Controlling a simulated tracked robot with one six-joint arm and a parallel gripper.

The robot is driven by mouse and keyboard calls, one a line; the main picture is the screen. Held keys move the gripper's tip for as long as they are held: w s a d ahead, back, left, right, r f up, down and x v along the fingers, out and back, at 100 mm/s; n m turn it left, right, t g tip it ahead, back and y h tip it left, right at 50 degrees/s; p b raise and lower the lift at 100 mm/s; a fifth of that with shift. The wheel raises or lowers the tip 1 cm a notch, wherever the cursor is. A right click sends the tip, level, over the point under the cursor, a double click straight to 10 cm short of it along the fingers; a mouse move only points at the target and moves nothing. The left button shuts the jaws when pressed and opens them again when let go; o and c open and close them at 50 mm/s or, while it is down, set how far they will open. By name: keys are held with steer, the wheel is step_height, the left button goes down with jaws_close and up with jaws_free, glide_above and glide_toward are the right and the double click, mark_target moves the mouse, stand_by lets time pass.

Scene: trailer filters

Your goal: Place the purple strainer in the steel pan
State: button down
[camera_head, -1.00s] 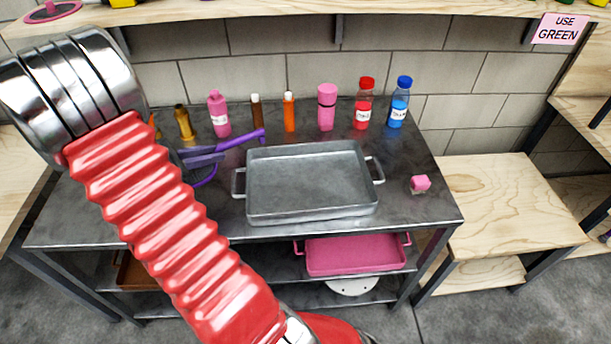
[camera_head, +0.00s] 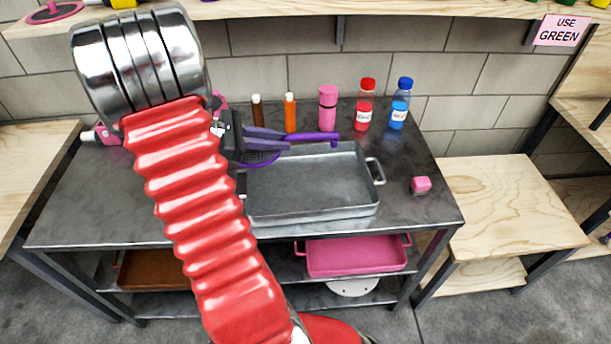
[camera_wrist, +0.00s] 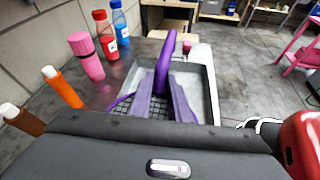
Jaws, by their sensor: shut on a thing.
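The purple strainer (camera_head: 318,137) is in my gripper (camera_head: 287,140), held by its handle. Its dark mesh bowl (camera_head: 257,157) hangs beside and below the fingers, near the pan's back left corner. The steel pan (camera_head: 310,185) is an empty rectangular tray on the metal table. In the wrist view the curved purple handle (camera_wrist: 165,62) rises past the purple-grey fingers (camera_wrist: 166,95), and the grid mesh (camera_wrist: 127,104) shows at their left. The pan (camera_wrist: 208,90) lies beyond and below. My gripper's body hides part of the strainer.
Behind the pan stand brown, orange (camera_head: 290,112), pink (camera_head: 327,108), red (camera_head: 364,105) and blue (camera_head: 399,103) bottles. A pink block (camera_head: 420,185) sits right of the pan. A pink pan (camera_head: 355,255) is on the shelf below. The table's front left is clear.

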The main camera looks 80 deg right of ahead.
step_height(320, 180, down, 6)
stand_by(0.4)
steer(key=shift+f, duration=0.15)
steer(key=shift+f, duration=1.8)
steer(key=shift+f, duration=0.35)
steer(key=c, duration=1.7)
jaws_free()
steer(key=shift+o, duration=0.2)
